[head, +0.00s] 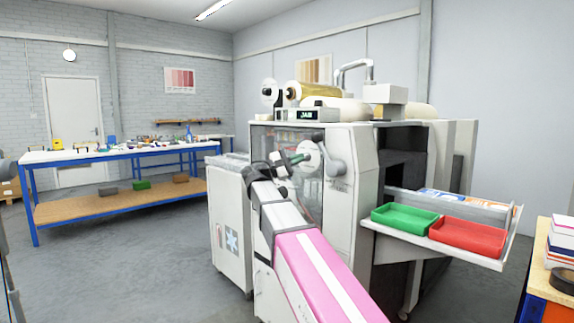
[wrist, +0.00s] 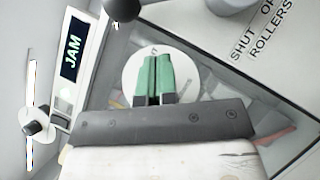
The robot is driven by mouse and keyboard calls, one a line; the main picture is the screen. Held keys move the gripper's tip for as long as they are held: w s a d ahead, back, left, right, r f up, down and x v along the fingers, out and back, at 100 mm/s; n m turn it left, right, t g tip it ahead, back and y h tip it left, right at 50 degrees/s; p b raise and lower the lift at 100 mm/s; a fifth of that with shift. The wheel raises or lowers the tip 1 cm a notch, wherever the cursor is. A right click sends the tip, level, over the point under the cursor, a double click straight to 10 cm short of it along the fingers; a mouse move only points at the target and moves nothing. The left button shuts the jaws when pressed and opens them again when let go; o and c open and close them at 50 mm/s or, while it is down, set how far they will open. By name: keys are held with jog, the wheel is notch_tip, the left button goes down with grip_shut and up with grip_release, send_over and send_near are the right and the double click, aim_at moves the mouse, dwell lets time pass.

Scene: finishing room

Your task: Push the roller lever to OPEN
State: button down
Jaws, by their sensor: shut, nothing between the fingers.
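The white machine (head: 345,215) stands in the middle of the head view, its small display (head: 306,115) reading JAM. A grey lever (head: 334,152) sits on its front, right of a round white disc (head: 310,156). In the wrist view, lettering (wrist: 262,35) reads SHUT, part of another word and ROLLERS, with a grey round part (wrist: 232,5) cut off above it. My gripper (head: 300,158) is shut and empty near the disc, left of the lever. Its green fingertips (wrist: 153,75) overlap the disc in the wrist view; contact cannot be told.
A dark round knob (wrist: 122,8) shows at the wrist view's top edge; whether it belongs to the lever is unclear. A shelf with a green tray (head: 405,217) and red tray (head: 467,236) juts out at right. A blue-framed workbench (head: 120,155) stands at left.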

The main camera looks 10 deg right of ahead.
aim_at(327, 154)
jog(key=shift+s+d+r, duration=0.3)
jog(key=shift+d+r, duration=0.2)
jog(key=shift+d, duration=0.25)
jog(key=shift+s+d+r, duration=0.35)
jog(key=shift+d+r, duration=0.1)
jog(key=shift+d, duration=0.3)
jog(key=shift+s+d+r, duration=0.3)
jog(key=shift+d+r, duration=0.2)
jog(key=shift+d, duration=0.25)
jog(key=shift+s+d+r+m, duration=0.15)
jog(key=shift+r+m, duration=0.1)
jog(key=shift+m, duration=0.15)
